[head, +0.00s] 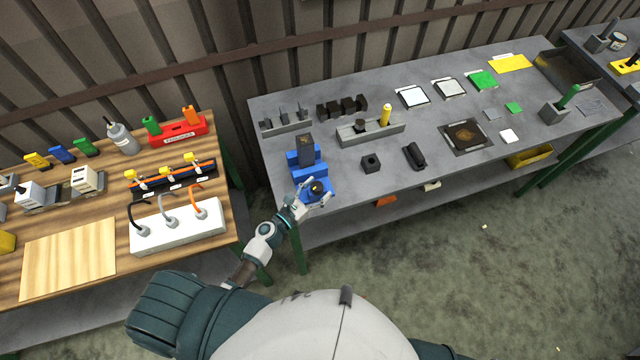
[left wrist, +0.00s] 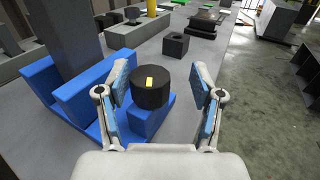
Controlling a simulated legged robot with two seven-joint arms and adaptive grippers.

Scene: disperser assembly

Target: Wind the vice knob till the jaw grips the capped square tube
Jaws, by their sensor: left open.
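The blue vice (head: 307,170) stands at the near left corner of the grey table. A dark square tube (head: 305,145) stands upright in it, and in the left wrist view the tube (left wrist: 66,35) rises beside the blue jaws (left wrist: 88,80). I cannot tell whether the jaw touches it. The black round knob (left wrist: 151,86) with a yellow mark sits at the vice's near end. My left gripper (head: 318,194) is open, with its fingers (left wrist: 160,100) on either side of the knob and gaps showing. My right gripper is not in view.
A black block with a hole (head: 371,164) and a black cylindrical part (head: 413,155) lie right of the vice. A wooden table (head: 68,258) with connectors is at the left.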

